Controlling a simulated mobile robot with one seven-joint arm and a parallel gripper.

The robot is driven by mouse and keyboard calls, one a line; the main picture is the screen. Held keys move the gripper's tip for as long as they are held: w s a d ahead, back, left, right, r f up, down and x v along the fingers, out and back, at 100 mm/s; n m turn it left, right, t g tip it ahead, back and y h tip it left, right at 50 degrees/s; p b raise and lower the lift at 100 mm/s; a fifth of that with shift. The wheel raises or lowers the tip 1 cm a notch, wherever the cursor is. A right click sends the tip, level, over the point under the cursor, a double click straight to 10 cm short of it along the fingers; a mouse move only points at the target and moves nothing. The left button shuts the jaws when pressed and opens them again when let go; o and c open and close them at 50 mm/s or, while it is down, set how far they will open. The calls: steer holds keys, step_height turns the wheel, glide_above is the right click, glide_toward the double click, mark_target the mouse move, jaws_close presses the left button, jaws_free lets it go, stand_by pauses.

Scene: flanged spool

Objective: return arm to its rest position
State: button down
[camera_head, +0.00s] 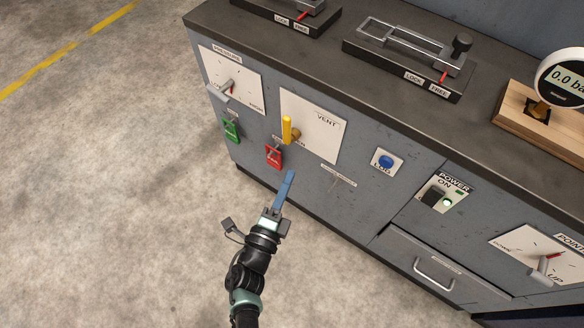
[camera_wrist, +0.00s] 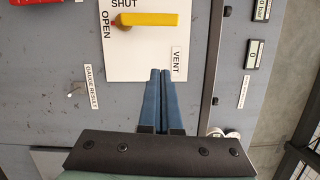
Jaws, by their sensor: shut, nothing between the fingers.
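My gripper (camera_head: 290,173) is in front of the grey cabinet's front, below the white vent plate (camera_head: 325,137). Its two blue fingers are together with nothing between them; they also show in the wrist view (camera_wrist: 161,73), overlapping the plate's lower edge. The yellow vent handle (camera_head: 287,130) stands upright in the head view and lies apart from the fingertips. In the wrist view the yellow handle (camera_wrist: 150,19) lies sideways beside the words SHUT and OPEN. My arm reaches up from the bottom of the head view. Whether the fingertips touch the panel cannot be told.
A red switch (camera_head: 273,156) and a green switch (camera_head: 232,130) are left of the vent handle. A blue button (camera_head: 386,161), a power switch (camera_head: 434,197) and a drawer handle (camera_head: 433,274) are to the right. The concrete floor (camera_head: 100,180) at left is clear.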

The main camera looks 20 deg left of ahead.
stand_by(0.6)
steer(key=w+d+r+m+h, duration=0.2)
steer(key=w+d+r+m, duration=0.2)
steer(key=r+m, duration=0.6)
steer(key=w+d+r+m+h, duration=0.2)
steer(key=w+d+r+m, duration=0.15)
steer(key=r+m, duration=0.6)
steer(key=w+d+r+m+h, duration=0.2)
steer(key=w+d+r+m, duration=0.25)
steer(key=r+m, duration=0.5)
step_height(320, 180, up, 17)
steer(key=s+d+m+t, duration=0.1)
steer(key=s+m+t, duration=0.1)
steer(key=m, duration=1.1)
steer(key=s+a+r+m+t+y+p, duration=0.1)
steer(key=s+r+m+t+y, duration=0.35)
steer(key=s+r, duration=0.55)
steer(key=s+a+r+m+t+y+p, duration=0.1)
steer(key=s+r+m+t+y, duration=0.35)
steer(key=r, duration=0.85)
step_height(320, 180, up, 14)
steer(key=m+g+h+p, duration=0.1)
steer(key=p, duration=1.3)
steer(key=shift+s+g+h, duration=0.4)
steer(key=shift+s, duration=0.05)
